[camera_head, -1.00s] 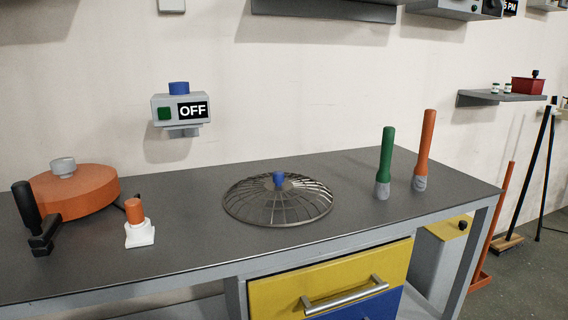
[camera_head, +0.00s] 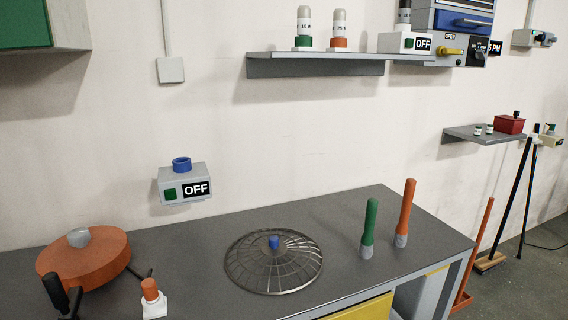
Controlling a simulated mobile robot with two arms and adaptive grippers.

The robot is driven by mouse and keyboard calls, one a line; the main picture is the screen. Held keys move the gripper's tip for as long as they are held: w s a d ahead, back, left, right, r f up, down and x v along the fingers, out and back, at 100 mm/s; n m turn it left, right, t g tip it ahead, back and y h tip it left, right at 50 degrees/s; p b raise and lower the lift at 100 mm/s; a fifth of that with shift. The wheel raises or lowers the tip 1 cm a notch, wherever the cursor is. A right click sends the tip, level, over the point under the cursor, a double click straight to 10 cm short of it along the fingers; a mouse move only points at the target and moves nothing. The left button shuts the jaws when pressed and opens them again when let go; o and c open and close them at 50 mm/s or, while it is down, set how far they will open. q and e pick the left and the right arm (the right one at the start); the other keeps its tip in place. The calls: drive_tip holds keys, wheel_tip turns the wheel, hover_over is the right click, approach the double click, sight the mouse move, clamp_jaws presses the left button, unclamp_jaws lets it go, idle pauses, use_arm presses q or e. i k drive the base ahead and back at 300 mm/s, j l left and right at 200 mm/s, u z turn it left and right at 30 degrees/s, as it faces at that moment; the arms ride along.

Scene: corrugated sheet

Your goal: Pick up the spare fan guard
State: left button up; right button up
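The fan guard (camera_head: 290,268), a round dark wire grille with a blue knob (camera_head: 274,242) at its centre, lies on the grey workbench (camera_head: 190,265) in the middle of the head view. Nothing covers it, and no gripper is near it. Neither my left gripper nor my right gripper shows in the view.
On the bench, an orange round object (camera_head: 88,262) and a small orange-capped white piece (camera_head: 151,298) stand left of the guard. Green (camera_head: 369,225) and orange (camera_head: 405,212) upright handles stand to its right. A box reading OFF (camera_head: 185,184) and a shelf (camera_head: 315,66) are on the wall.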

sight(275, 247)
drive_tip(key=k+z, duration=0.4)
drive_tip(key=k+l+z, duration=0.15)
drive_tip(key=z, duration=0.3)
drive_tip(key=k, duration=0.05)
